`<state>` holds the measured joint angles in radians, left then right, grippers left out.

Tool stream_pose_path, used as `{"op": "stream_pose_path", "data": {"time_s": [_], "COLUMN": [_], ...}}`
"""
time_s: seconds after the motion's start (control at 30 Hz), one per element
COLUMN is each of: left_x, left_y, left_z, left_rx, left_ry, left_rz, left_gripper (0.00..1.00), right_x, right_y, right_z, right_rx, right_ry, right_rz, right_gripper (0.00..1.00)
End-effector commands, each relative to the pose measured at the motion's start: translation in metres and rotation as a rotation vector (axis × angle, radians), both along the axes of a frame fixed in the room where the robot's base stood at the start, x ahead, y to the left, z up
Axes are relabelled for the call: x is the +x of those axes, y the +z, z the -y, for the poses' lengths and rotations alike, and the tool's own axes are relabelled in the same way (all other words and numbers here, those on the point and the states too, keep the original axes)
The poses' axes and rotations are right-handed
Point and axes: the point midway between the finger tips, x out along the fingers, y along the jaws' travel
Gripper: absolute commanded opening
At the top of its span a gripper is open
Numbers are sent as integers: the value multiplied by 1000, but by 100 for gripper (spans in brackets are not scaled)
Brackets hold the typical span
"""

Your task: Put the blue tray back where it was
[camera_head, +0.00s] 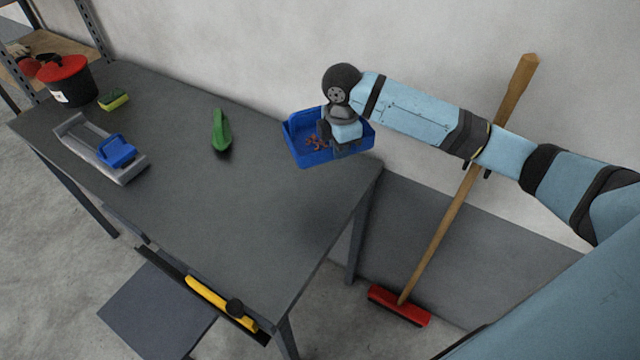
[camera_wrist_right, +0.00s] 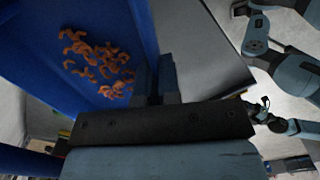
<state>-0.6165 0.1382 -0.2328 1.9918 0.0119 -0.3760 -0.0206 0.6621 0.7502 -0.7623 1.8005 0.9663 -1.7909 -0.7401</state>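The front right tabletop is clear. A broom (camera_head: 440,232) leans right of the table.

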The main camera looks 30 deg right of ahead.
Motion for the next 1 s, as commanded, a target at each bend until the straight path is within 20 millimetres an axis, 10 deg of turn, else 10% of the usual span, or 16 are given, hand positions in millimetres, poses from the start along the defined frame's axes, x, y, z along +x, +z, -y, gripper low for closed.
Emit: {"op": "stream_pose_path", "data": {"time_s": [0.53,1.0], "left_x": [1,1], "left_y": [-26,-25], "left_z": [1,1], "left_rx": [-2,-2], "left_ry": [-2,-3], "left_rz": [2,4], "left_gripper": [52,52], "right_x": [32,31], "right_y": [42,-71], "right_z": [29,29], "right_rx": [21,23], "right_ry": [637,644], "right_rz": [-2,-5], "right_gripper": [0,0]}}
